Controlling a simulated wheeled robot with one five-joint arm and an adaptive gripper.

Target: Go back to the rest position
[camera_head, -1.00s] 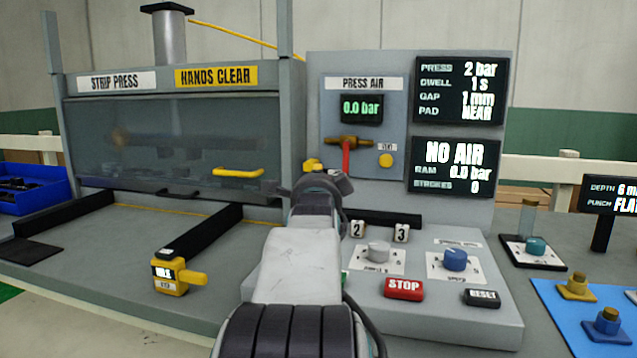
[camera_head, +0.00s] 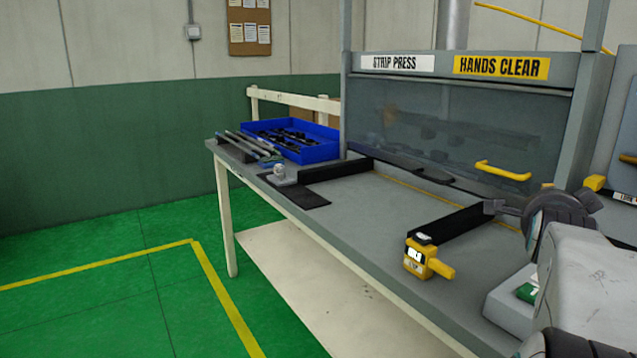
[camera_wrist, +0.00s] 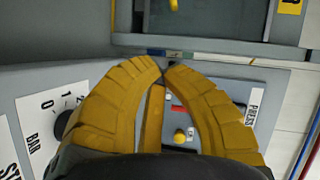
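My gripper (camera_wrist: 163,73) shows in the wrist view as curved yellow fingers whose tips meet. It is shut, and I see nothing held between the tips. A further yellow bar stands between the fingers, below the tips. Beyond them is a grey panel with a black knob (camera_wrist: 66,123) marked in bar at the left. A small plate with a yellow button (camera_wrist: 180,136) and a "PRESS" label shows between and behind the fingers. In the head view my arm reaches in from the lower right; the fingertips cannot be made out there.
The strip press (camera_head: 460,125) has its clear guard down, with a yellow handle (camera_head: 503,171). A yellow clamp-like stop (camera_head: 428,259) sits on the bench near the front edge. A blue bin (camera_head: 300,145) and strips (camera_head: 248,145) are at the bench's far left. Green floor is free at left.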

